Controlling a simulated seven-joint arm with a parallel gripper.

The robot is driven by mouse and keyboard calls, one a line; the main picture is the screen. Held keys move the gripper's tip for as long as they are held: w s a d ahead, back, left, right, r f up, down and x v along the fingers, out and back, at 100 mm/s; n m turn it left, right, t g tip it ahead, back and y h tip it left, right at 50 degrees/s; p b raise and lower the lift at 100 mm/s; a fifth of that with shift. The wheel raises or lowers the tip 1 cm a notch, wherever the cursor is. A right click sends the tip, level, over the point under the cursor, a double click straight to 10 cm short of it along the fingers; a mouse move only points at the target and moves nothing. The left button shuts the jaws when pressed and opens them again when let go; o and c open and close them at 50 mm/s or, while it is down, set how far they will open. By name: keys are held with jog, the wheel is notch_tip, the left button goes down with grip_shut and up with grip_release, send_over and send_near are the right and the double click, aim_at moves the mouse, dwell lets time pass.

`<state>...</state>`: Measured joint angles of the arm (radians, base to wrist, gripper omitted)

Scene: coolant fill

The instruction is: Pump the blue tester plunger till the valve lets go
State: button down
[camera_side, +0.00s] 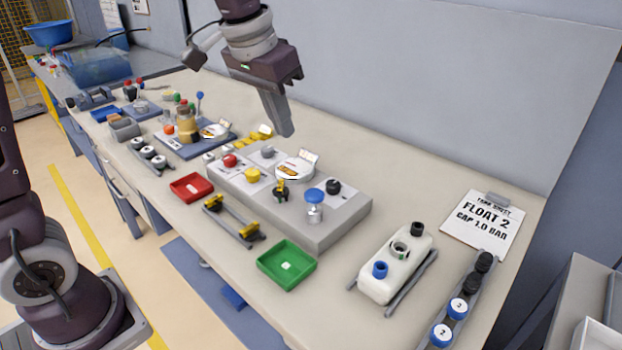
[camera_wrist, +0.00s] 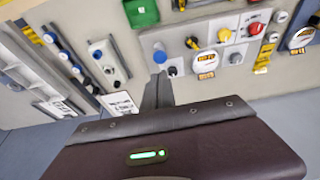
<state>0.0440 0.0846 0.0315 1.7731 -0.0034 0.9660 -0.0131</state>
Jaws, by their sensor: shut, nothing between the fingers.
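The blue plunger (camera_side: 315,196) is a round blue knob on a silver body at the front right of the grey tester block (camera_side: 345,222). It also shows in the wrist view (camera_wrist: 160,57), just beyond my fingertips. My gripper (camera_side: 286,134) is shut and empty, pointing down above and behind the block, apart from the plunger. In the wrist view my gripper (camera_wrist: 157,78) shows its fingers together. A round dial gauge (camera_side: 294,170) sits on the block, with a small yellow and black part (camera_side: 282,190) in front. Which part is the valve I cannot tell.
The block also carries red (camera_side: 230,160), yellow (camera_side: 252,174) and black (camera_side: 333,186) knobs. A green tray (camera_side: 287,264), red tray (camera_side: 192,187) and white reservoir (camera_side: 395,265) stand nearby. A sheet (camera_side: 483,222) reads "FLOAT 2, CAP 1.0 BAR".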

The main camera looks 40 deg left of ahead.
aim_at(314, 192)
jog(key=w, duration=0.1)
jog(key=w+f, duration=0.1)
jog(key=w, duration=0.2)
jog(key=shift+d+f, duration=0.1)
jog(key=shift+f, duration=0.3)
jog(key=x, duration=0.4)
jog(key=s+x, duration=0.1)
jog(key=x, duration=0.8)
jog(key=shift+s+f, duration=0.15)
jog(key=shift+f, duration=0.45)
jog(key=shift+f, duration=0.1)
